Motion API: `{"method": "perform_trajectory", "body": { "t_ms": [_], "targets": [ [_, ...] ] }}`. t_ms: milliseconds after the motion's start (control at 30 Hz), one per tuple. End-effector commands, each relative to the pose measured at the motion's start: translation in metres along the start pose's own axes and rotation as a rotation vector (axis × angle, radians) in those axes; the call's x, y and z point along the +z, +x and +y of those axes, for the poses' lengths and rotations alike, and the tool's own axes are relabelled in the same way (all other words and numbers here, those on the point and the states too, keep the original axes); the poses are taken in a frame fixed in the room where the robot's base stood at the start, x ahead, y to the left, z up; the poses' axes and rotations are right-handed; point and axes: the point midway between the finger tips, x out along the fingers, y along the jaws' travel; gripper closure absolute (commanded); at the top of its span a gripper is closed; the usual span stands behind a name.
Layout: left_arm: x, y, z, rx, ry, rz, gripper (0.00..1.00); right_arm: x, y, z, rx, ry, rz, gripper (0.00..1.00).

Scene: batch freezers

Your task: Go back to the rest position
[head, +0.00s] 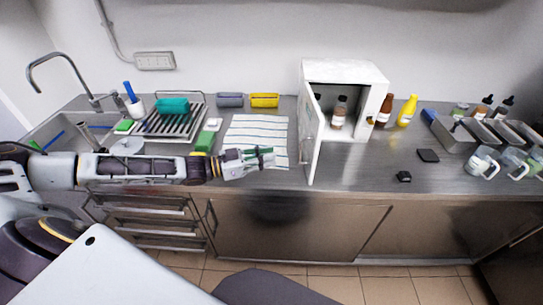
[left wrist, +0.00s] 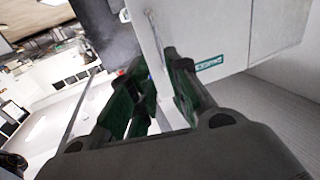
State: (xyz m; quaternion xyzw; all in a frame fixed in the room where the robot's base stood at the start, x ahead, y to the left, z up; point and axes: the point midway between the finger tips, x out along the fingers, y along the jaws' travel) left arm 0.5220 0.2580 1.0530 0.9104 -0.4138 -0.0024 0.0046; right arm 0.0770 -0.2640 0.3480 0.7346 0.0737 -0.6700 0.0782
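My left arm reaches in from the left over the counter. Its gripper (head: 268,157) is above the striped cloth, to the left of the small white cabinet (head: 345,72). The cabinet door (head: 312,150) stands open towards the front, with a visible gap between it and the fingertips in the head view. In the left wrist view the green-padded fingers (left wrist: 157,82) are spread, with a white panel edge (left wrist: 152,45) showing beyond and between them. I see nothing held. My right gripper is not in view.
A brown-capped bottle (head: 340,112) stands inside the cabinet. A dish rack (head: 172,122) and sink (head: 62,135) lie left, beside and behind my arm. Right of the cabinet are a yellow bottle (head: 407,111), metal trays (head: 465,138) and clear jugs (head: 483,163). The counter's front middle is mostly clear.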

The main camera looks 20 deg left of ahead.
Motion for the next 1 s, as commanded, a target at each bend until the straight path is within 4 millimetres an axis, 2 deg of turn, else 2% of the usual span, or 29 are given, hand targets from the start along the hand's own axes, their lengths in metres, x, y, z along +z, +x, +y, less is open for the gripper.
{"method": "perform_trajectory", "body": {
  "t_ms": [700, 867, 1000],
  "targets": [
    [0.001, -0.002, 0.001, 0.001, -0.001, -0.002, 0.81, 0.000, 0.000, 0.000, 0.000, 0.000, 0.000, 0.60],
    [0.009, 0.007, 0.011, 0.005, -0.005, -0.019, 0.81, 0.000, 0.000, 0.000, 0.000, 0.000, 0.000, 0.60],
    [0.022, 0.022, 0.029, 0.013, -0.007, -0.050, 0.81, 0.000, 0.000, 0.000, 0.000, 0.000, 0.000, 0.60]
  ]
}}
